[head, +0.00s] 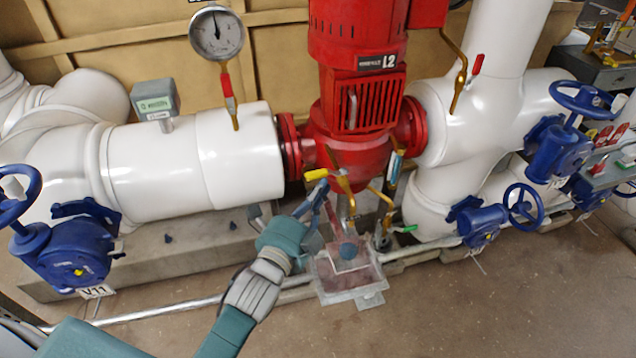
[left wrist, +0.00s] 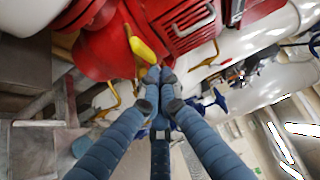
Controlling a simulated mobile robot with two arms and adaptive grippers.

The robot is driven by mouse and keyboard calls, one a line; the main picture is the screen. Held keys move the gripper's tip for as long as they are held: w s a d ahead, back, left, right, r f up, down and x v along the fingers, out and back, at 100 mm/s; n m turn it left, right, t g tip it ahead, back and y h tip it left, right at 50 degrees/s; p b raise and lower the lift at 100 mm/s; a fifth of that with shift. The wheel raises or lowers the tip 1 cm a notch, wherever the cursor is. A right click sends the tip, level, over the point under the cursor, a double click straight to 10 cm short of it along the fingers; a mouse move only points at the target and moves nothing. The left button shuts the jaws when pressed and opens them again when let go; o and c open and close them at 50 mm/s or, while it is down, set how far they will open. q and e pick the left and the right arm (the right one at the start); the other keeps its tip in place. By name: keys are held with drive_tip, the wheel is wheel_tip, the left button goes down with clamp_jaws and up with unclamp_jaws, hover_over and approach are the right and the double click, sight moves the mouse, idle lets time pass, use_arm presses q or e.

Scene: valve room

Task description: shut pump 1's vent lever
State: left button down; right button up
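A lever with a yellow handle (head: 317,174) sits on thin brass piping at the lower front of the red pump (head: 358,100). It also shows in the left wrist view (left wrist: 145,47), just beyond my fingertips. My left gripper (head: 322,190) is just below the yellow handle. In the left wrist view its three blue fingers (left wrist: 158,76) come together at the tips, with nothing clearly between them. I cannot tell whether they touch the lever. The pump bears a label ending in "L2" (head: 380,62); no pump number is readable. My right gripper is not in view.
White pipes (head: 240,155) flank the pump. Blue handwheel valves stand at left (head: 80,255) and right (head: 565,145). A gauge (head: 216,33) with a red-handled lever is above. A drain tray (head: 350,285) sits below, and the floor in front is open.

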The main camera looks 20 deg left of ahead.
use_arm(q)
drive_tip(key=shift+w+a, duration=0.4)
drive_tip(key=shift+w+a+r+p, duration=0.15)
drive_tip(key=shift+w+a+p, duration=0.3)
drive_tip(key=shift+a, duration=0.25)
